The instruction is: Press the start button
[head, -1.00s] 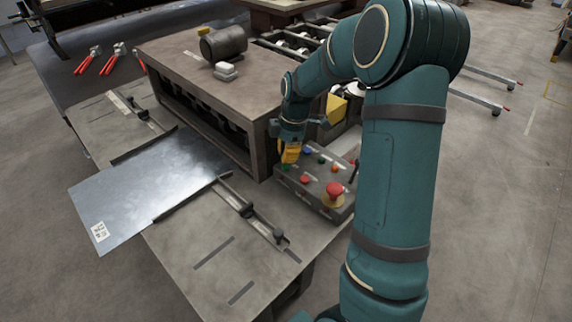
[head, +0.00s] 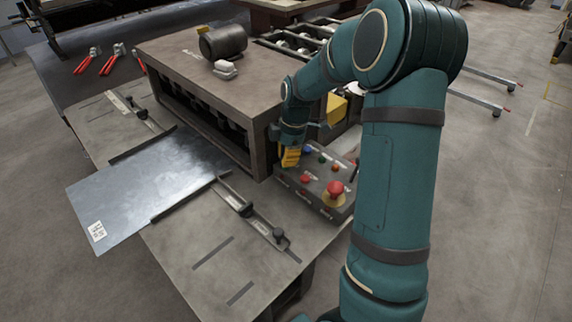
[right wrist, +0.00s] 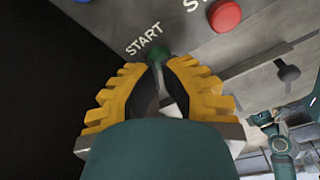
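The control box (head: 318,199) stands at the table's right edge in the head view. My right gripper (head: 290,162), with yellow fingers, points down at the box's left end. In the right wrist view its fingertips (right wrist: 157,64) come together, and it looks shut and empty. The green start button (right wrist: 158,54), labelled START, shows right at the fingertips. I cannot tell whether they touch it. In the head view the gripper hides this button. My left gripper is not in view.
A red button (right wrist: 225,15) sits beside the start button, and a blue one (right wrist: 84,1) is at the wrist view's top edge. A red mushroom button on a yellow base (head: 334,190) is at the box's near end. A metal sheet (head: 150,185) lies left, beside the machine housing (head: 215,85).

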